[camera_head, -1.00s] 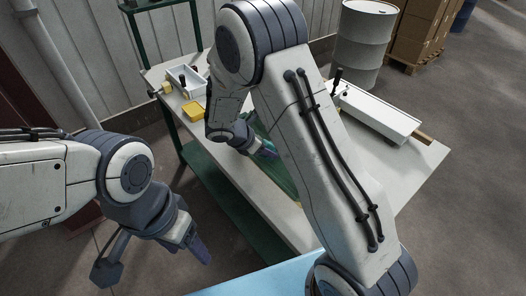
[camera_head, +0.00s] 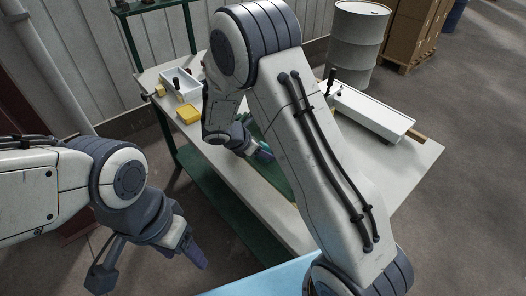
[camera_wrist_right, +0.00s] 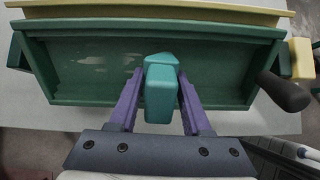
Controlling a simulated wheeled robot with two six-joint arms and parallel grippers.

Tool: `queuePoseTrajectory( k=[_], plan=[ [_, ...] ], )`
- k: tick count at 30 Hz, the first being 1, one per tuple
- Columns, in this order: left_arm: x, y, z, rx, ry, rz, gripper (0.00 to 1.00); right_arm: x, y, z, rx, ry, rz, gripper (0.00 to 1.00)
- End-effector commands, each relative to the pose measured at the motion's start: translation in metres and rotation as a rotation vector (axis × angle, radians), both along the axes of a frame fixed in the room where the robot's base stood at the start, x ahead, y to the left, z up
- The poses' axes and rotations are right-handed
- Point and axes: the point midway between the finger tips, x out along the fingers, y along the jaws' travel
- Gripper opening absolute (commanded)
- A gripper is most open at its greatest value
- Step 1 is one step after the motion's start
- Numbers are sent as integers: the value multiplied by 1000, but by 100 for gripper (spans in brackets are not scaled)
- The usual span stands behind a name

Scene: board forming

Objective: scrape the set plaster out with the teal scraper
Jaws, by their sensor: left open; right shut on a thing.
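The teal scraper (camera_wrist_right: 161,90) is between the purple fingers of my right gripper (camera_wrist_right: 159,80), which is shut on it. It is over the green trough (camera_wrist_right: 215,72) in the right wrist view. Pale whitish patches (camera_wrist_right: 95,62) show on the trough's floor, left of the scraper. Whether the scraper touches the floor I cannot tell. In the head view my right gripper (camera_head: 258,149) is at the trough (camera_head: 283,182), which my right arm mostly hides. My left gripper (camera_head: 150,262) is open and empty, off the table's left side.
The pale table (camera_head: 225,172) carries a yellow block (camera_head: 188,114) and a white bin (camera_head: 181,84) at the back left. A long white box (camera_head: 372,112) lies at the right. A dark knob (camera_wrist_right: 285,92) sits at the trough's right end. A grey drum (camera_head: 357,45) stands behind.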

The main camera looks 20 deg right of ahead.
Motion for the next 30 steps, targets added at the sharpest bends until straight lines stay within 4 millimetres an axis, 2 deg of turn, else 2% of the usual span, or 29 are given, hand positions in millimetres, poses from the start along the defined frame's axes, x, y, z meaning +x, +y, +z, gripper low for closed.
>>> queuePoseTrajectory(
  k=[23, 30],
  plan=[
    [0, 0, -12, 0, 0, 0, 67, 4, -10, -13, -1, 0, 0, 4],
    [0, 0, -5, 0, 0, 0, 67, 12, -6, -10, 0, -1, 0, 4]
  ],
)
